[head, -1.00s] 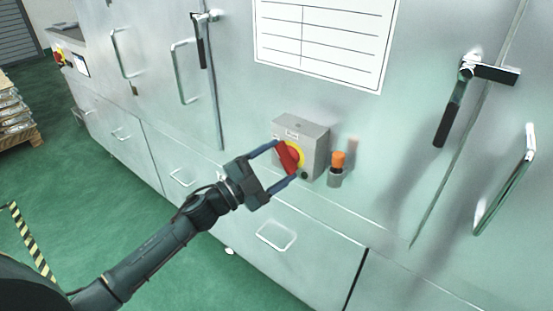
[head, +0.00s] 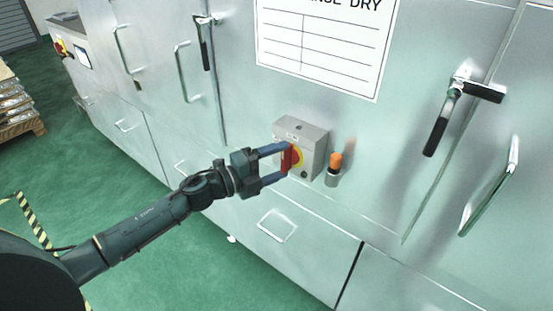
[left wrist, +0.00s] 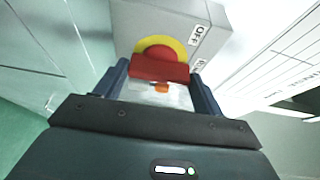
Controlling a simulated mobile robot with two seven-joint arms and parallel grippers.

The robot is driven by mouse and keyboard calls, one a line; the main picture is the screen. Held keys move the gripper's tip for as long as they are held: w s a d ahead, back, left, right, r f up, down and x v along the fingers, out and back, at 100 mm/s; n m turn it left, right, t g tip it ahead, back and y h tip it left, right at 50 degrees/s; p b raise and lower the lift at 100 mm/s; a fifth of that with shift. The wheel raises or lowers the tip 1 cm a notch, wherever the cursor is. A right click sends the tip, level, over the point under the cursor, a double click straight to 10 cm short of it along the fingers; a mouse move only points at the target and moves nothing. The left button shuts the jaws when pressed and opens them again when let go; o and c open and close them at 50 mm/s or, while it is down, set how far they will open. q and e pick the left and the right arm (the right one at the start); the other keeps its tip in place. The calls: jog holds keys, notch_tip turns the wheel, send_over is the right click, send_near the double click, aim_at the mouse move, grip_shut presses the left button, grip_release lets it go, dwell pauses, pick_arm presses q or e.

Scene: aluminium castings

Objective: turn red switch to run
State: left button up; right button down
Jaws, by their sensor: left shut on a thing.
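The red switch (head: 288,159) is a red handle on a yellow disc, on the front of a grey box (head: 312,147) fixed to the steel cabinet. My left gripper (head: 284,162) is shut on the red handle, with one finger above it and one below it in the head view. The handle stands about upright there. In the left wrist view the red handle (left wrist: 160,68) lies across between the two fingers, before the yellow ring (left wrist: 160,45). An OFF label (left wrist: 197,36) shows on the box, and a second label beside it is cut off by a finger. My right gripper is not in view.
An orange-topped fitting (head: 335,165) sticks out just right of the box. Black-levered latches (head: 442,120) and bar handles (head: 490,190) stand out from the cabinet doors. A chart (head: 322,45) hangs above.

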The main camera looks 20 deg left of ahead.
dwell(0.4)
pick_arm(q)
jog(key=o, duration=1)
jog(key=shift+b+v, duration=1.55)
jog(key=shift+v, duration=5.05)
jog(key=s+d+f+n+g+y, duration=0.1)
jog(key=s+d+f+n+y, duration=0.2)
jog(key=s+f+n, duration=0.2)
jog(key=s+d+f+n+g+y+p, duration=0.1)
jog(key=s+d+f+n, duration=0.3)
jog(key=f+n, duration=0.4)
jog(key=s+d+f+n+y, duration=0.4)
jog(key=s+f+n, duration=0.2)
jog(key=n, duration=0.4)
jog(key=shift+s+d+f+n+g+y, duration=0.2)
jog(key=shift+d+n+g+y, duration=0.1)
jog(key=shift+g, duration=0.1)
